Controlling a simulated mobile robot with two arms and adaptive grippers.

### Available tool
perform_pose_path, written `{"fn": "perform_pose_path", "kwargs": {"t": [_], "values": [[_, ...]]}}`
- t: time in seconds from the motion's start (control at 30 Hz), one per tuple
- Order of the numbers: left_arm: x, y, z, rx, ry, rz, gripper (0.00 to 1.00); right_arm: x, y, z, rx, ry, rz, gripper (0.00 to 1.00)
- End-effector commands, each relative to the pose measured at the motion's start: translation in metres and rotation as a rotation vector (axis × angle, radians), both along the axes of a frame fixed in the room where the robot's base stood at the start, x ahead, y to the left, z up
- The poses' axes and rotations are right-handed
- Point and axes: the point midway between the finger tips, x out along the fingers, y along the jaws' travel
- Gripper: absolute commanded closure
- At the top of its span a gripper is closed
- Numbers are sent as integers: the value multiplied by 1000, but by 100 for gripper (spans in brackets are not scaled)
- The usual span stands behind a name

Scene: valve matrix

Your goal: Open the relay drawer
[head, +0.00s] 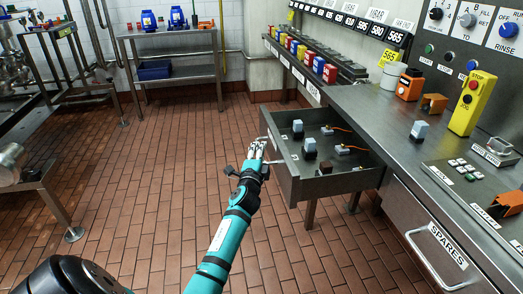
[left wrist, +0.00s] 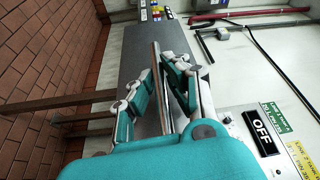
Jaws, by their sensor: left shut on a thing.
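The relay drawer (head: 331,184) stands pulled out from under the steel counter in the head view, with its inside showing. Several small relays, such as a grey-topped one (head: 310,146), stand or lie in it, some with orange wires. My left gripper (head: 257,149) is at the drawer's left-facing front and is shut on its handle, which it mostly hides. In the left wrist view, the fingers (left wrist: 168,72) sit on both sides of a thin bar that looks like the handle, in front of a grey panel (left wrist: 128,72). My right gripper is not in view.
The counter carries a yellow stop box (head: 473,103), orange parts and a white cup (head: 391,75). A drawer marked SPARES (head: 440,245) is shut at the lower right. A steel side table (head: 172,73) stands at the back. The tiled floor (head: 150,160) left of the drawer is clear.

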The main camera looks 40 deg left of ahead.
Motion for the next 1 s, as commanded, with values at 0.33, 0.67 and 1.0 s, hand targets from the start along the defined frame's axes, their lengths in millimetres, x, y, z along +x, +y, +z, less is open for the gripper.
{"fn": "perform_pose_path", "kwargs": {"t": [0.33, 0.67, 1.0], "values": [[-1, 0, -3, -2, 5, 1, 100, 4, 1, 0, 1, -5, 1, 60], [0, 0, -1, -1, 2, 0, 66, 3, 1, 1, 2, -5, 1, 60], [-22, -11, -4, 0, 3, 0, 66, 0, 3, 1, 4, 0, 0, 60]]}}
